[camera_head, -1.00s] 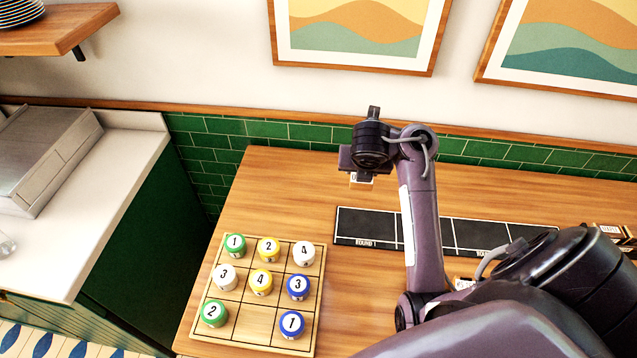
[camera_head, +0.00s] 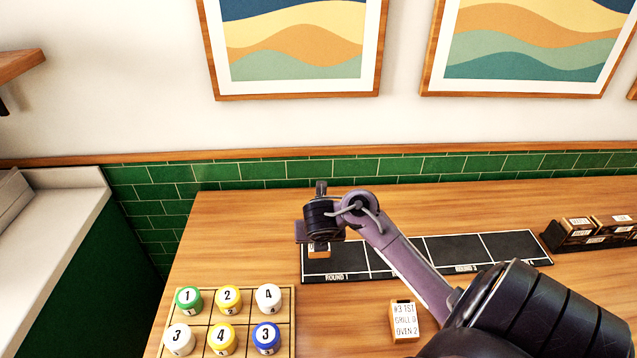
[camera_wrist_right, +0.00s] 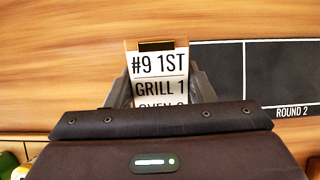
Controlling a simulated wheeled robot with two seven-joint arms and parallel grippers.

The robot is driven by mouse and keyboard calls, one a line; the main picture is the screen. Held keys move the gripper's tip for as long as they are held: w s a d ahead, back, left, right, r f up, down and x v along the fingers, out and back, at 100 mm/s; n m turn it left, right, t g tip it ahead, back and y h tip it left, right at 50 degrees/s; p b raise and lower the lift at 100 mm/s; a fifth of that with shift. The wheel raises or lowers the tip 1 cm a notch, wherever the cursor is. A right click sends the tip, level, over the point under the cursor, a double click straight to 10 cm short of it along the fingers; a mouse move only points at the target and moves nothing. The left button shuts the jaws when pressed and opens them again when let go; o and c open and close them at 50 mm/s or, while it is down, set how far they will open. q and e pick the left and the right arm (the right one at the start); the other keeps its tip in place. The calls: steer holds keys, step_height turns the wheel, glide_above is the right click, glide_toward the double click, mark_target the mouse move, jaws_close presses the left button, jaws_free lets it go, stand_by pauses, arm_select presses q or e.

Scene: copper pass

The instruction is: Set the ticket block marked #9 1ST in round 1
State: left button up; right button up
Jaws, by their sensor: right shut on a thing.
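The ticket block marked #9 1ST (camera_wrist_right: 158,68) is between the fingers of my right gripper (camera_wrist_right: 161,88) in the right wrist view, its marked face toward the camera. In the head view my right gripper (camera_head: 319,243) is shut on this block (camera_head: 318,253), of which only a small part shows. It is at the left end of the black round strip (camera_head: 450,250), over the ROUND 1 cell (camera_head: 348,262). I cannot tell whether the block touches the strip. The ROUND 2 cell (camera_wrist_right: 284,75) looks empty in the wrist view. My left gripper is not in view.
A block marked #3 1ST (camera_head: 404,321) lies in front of the strip, close to my right arm. A dark rack with several blocks (camera_head: 590,233) stands at the right. A wooden grid board (camera_head: 289,298) with numbered pucks is at front left.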

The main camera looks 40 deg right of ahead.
steer(key=shift+f+b, duration=0.95)
steer(key=shift+f, duration=1.4)
steer(key=o, duration=1)
steer(key=shift+f, duration=0.15)
steer(key=shift+o, duration=0.2)
steer(key=shift+r, duration=0.3)
steer(key=p+v, duration=0.6)
steer(key=v, duration=0.6)
steer(key=shift+p, duration=0.35)
